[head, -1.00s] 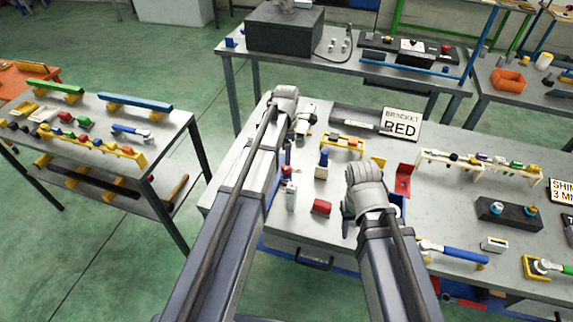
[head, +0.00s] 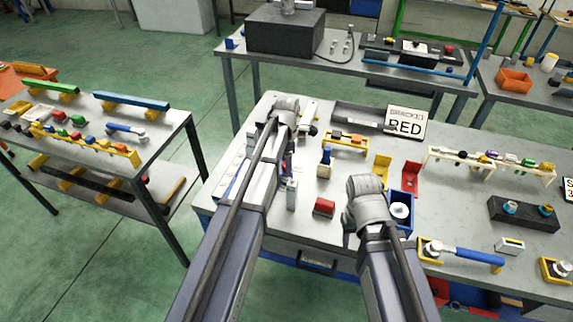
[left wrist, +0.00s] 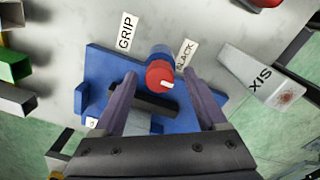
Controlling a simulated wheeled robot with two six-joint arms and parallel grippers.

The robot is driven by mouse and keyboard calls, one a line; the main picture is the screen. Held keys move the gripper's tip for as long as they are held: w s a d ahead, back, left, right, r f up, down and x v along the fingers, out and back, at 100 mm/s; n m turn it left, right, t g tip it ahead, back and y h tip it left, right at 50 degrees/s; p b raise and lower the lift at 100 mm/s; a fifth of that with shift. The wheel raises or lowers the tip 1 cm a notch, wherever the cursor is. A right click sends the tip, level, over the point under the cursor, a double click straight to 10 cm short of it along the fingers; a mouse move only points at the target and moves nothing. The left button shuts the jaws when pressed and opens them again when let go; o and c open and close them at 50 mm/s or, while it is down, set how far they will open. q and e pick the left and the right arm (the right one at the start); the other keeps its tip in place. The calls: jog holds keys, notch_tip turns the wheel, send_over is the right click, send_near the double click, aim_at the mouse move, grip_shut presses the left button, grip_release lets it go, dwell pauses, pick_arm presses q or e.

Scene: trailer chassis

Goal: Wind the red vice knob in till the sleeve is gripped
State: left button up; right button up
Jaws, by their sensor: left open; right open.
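The red vice knob (left wrist: 160,75), with a white mark on its face, shows in the left wrist view on a blue vice (left wrist: 100,75). My left gripper (left wrist: 161,82) is open, with its fingers apart on either side of the knob; I see no clear contact. A dark bar (left wrist: 155,104) lies across the vice below the knob, partly behind the fingers; I cannot tell whether it is the sleeve. In the head view my left arm hides most of the vice. My right gripper (head: 349,226) is open over the front of the bench, its fingers largely hidden by its arm.
Labels reading GRIP (left wrist: 126,32) and BLACK (left wrist: 185,53) lie beside the vice.

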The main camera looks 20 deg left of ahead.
pick_arm(q)
grip_shut()
dwell(0.4)
